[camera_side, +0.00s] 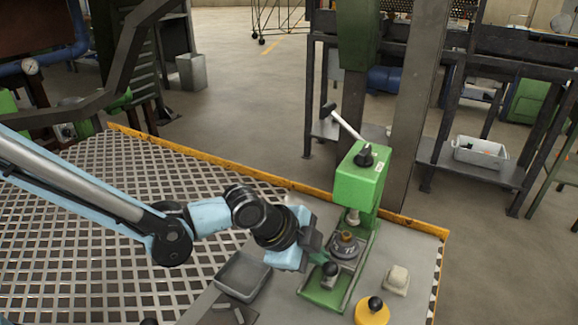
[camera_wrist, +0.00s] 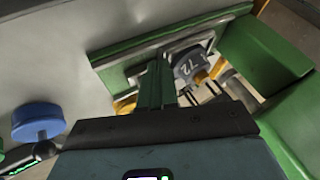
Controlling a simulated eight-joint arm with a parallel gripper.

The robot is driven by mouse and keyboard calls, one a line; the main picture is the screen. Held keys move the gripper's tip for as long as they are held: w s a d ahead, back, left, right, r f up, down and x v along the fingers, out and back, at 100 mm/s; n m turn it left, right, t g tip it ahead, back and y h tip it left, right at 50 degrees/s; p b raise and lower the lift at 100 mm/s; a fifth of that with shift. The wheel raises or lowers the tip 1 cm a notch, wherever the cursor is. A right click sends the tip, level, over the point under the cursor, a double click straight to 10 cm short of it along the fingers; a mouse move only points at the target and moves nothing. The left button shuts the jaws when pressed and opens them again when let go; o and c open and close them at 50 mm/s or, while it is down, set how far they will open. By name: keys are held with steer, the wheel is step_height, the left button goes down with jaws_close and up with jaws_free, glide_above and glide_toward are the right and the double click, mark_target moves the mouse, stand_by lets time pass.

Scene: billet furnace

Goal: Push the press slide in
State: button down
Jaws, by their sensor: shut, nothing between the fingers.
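The green press (camera_side: 360,180) stands at the right rear of the work table. Its slide carries a dark grey round die marked 72 (camera_side: 345,250) with a brass-coloured piece on top, below the ram. A dark ball knob (camera_side: 330,270) sits at the front of the slide. My gripper (camera_side: 320,257) is shut and empty, just left of and above this knob; whether it touches cannot be told. In the wrist view, my green fingers (camera_wrist: 156,85) extend towards the slide and partly hide it, with the 72 die (camera_wrist: 192,64) just beyond their tips.
A grey tray (camera_side: 243,277) lies left of the press. A pale block (camera_side: 396,280) and a yellow disc with a black knob (camera_side: 372,313) stand to its right. A blue round piece (camera_wrist: 37,122) shows in the wrist view. The press lever (camera_side: 345,122) rises above the press.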

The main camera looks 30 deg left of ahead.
mark_target(333, 244)
steer(key=shift+w+f, duration=0.1)
stand_by(0.3)
steer(key=shift+w, duration=2.1)
steer(key=v, duration=1)
steer(key=s+a+n+y, duration=0.1)
steer(key=s+a+n, duration=0.2)
steer(key=a+n, duration=0.2)
steer(key=s+a+r+n+t+y, duration=0.1)
steer(key=s+a+n, duration=0.3)
steer(key=a, duration=0.7)
steer(key=s+a+r+n+y, duration=0.1)
steer(key=s+a+n+y, duration=0.1)
steer(key=s+a+n, duration=0.2)
steer(key=a+n, duration=0.3)
steer(key=a, duration=0.1)
steer(key=shift+n+y, duration=0.3)
steer(key=shift+n, duration=0.1)
